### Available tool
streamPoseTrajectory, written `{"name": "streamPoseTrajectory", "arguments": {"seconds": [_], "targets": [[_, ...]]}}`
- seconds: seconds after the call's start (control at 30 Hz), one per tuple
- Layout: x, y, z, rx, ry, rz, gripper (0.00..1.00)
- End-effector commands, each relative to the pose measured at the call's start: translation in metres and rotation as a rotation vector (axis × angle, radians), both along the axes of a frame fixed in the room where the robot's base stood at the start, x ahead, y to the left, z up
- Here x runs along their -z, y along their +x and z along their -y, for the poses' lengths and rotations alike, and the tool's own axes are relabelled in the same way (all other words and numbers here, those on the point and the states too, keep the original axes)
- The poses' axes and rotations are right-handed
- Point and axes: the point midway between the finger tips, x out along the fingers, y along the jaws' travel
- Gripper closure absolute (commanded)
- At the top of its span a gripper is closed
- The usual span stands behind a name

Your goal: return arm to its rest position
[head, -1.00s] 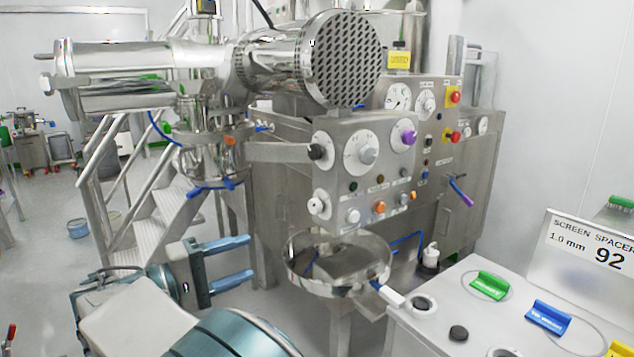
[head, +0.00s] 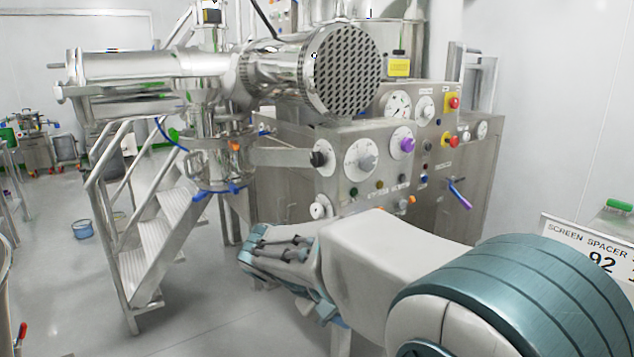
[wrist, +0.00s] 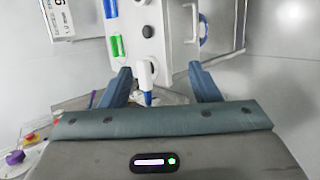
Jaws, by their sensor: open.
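My gripper (wrist: 162,85) is open in the wrist view. Its two blue fingers stand wide apart with nothing held between them. A white, blue-tipped fitting on the white-topped bench shows beyond the finger gap, and I cannot tell how far off it is. In the head view my arm reaches from the lower right toward the middle. My wrist is in front of the steel machine (head: 375,190), and the fingers are mostly hidden by the arm.
The screen spacer sign (head: 580,240) stands at the right. Metal stairs (head: 165,225) stand left, with open floor before them.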

Motion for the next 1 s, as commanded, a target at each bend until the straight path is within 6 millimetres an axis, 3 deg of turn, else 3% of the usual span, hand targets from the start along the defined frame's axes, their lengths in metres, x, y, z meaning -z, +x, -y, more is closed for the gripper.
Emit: {"name": "streamPoseTrajectory", "arguments": {"seconds": [0.03, 0.2, 0.53, 0.73, 1.0], "targets": [[0.000, -0.011, 0.018, 0.033, 0.073, -0.022, 0.44], [0.013, -0.052, 0.053, 0.115, 0.319, -0.058, 0.44], [0.025, -0.124, 0.077, 0.272, 0.730, 0.062, 0.44], [0.028, -0.146, 0.077, 0.338, 0.864, 0.176, 0.44], [0.030, -0.152, 0.075, 0.360, 0.904, 0.220, 0.44]]}}
